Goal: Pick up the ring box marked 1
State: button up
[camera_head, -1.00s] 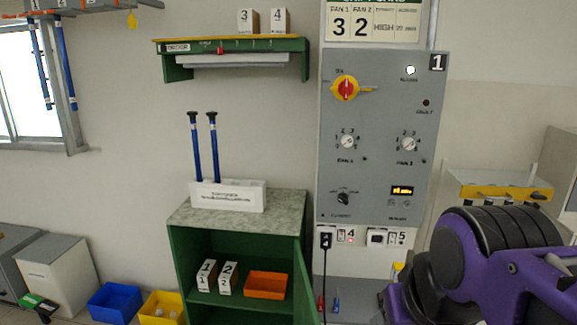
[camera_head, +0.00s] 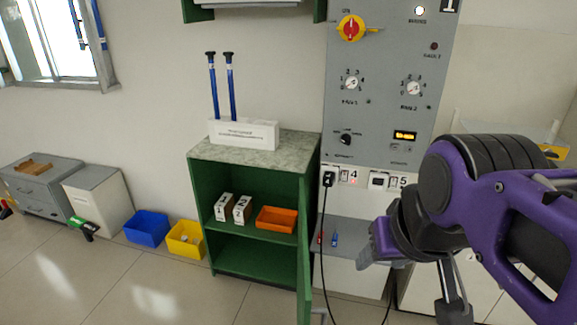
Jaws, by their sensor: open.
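The ring box marked 1 (camera_head: 223,207) is a small white upright box with a black numeral on its front. It stands on the middle shelf inside the green cabinet (camera_head: 196,180), at the left. A like box marked 2 (camera_head: 241,210) stands close on its right. My gripper (camera_head: 376,249) is purple and at the right of the view, well to the right of the cabinet and far from the box. It is open and holds nothing that I can see; its fingers are partly hidden by my own arm.
An orange tray (camera_head: 276,219) sits on the same shelf, right of the boxes. The cabinet's green door (camera_head: 304,270) stands open on the right side. A white holder (camera_head: 244,133) with two blue rods stands on top. Blue (camera_head: 147,227) and yellow (camera_head: 185,239) bins are on the floor to the left.

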aim_at(224, 208)
jog(key=l+u, duration=0.45)
jog(key=l, duration=0.25)
jog(key=i+l+u, duration=0.25)
jog(key=l+u, duration=0.25)
jog(key=l, duration=0.2)
